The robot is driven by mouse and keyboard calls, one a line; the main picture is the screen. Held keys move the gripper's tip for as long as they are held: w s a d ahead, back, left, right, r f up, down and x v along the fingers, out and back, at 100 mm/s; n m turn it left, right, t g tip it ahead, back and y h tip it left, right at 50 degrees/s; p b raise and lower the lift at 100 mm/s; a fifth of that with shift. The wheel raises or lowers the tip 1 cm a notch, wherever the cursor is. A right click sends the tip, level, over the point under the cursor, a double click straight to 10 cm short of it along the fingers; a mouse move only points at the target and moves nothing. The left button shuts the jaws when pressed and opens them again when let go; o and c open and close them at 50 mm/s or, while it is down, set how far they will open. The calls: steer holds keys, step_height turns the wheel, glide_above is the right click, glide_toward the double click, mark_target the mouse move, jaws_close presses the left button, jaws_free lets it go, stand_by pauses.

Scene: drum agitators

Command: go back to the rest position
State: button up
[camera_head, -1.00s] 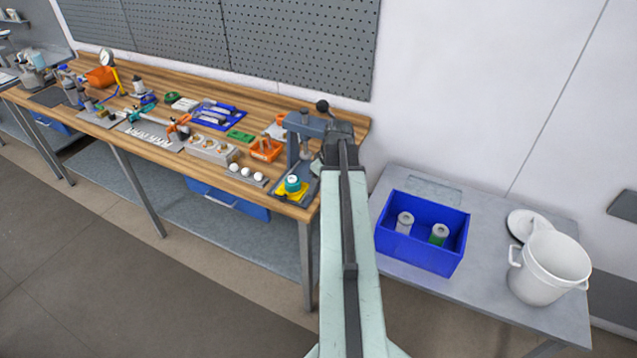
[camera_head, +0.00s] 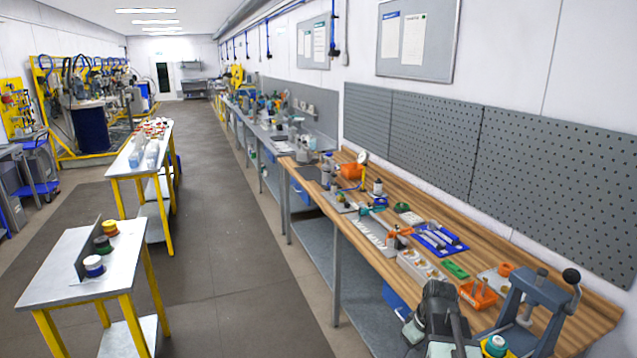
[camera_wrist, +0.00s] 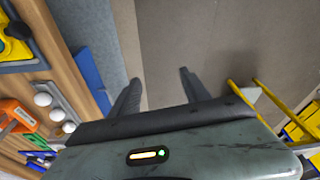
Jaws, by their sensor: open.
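My gripper (camera_wrist: 159,82) is open in the wrist view. Its two dark fingers stand apart, with only floor between them and nothing held. In the head view my arm shows at the bottom right, its dark end over the near edge of the wooden bench (camera_head: 590,318). The fingers cannot be made out there.
A grey press (camera_head: 527,295) stands on the bench right of my arm, with a teal-capped part (camera_head: 495,345) close by. Orange trays (camera_head: 478,294) and tools crowd the bench. A yellow-legged table (camera_head: 60,285) stands at the left. The aisle floor (camera_head: 240,290) between is clear.

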steer(key=s+a+f+m+g, duration=0.1)
steer(key=s+a+m, duration=0.1)
steer(key=a, duration=0.5)
steer(key=s+a+f+m+g+h+b, duration=0.1)
steer(key=s+a+m, duration=0.2)
steer(key=a, duration=0.4)
steer(key=shift+s+a+f+m, duration=0.2)
steer(key=shift+s+m, duration=0.1)
steer(key=shift+s, duration=0.4)
